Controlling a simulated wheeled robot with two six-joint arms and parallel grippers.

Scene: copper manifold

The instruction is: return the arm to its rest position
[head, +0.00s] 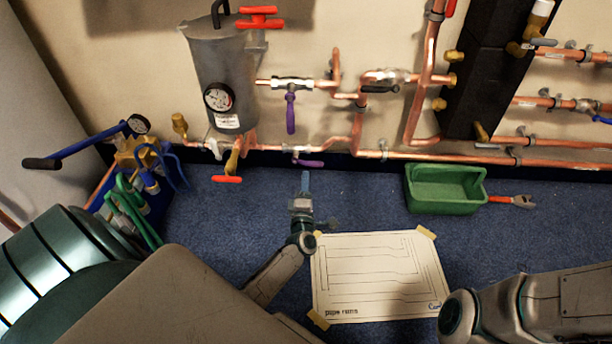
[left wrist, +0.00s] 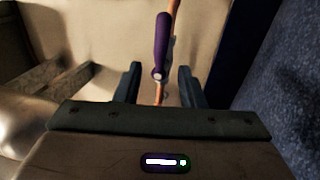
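My left gripper (head: 305,182) is above the blue floor near the foot of the wall, just below the lower purple valve lever (head: 308,163) in the head view. In the left wrist view, the two fingers of my left gripper (left wrist: 160,70) stand apart with nothing held between them. A purple lever (left wrist: 162,45) shows ahead of the gap, lying along a copper pipe; it looks like the lower one. I cannot tell the exact distance to it. Part of my right arm shows at the lower right of the head view, but its gripper is out of view.
Copper pipes (head: 450,158) run along the wall below a grey tank (head: 222,75) with a gauge. A green tray (head: 445,190) and a red-handled tool (head: 512,201) lie to the right. A taped paper drawing (head: 378,275) is on the floor. A blue crate (head: 104,187) stands left.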

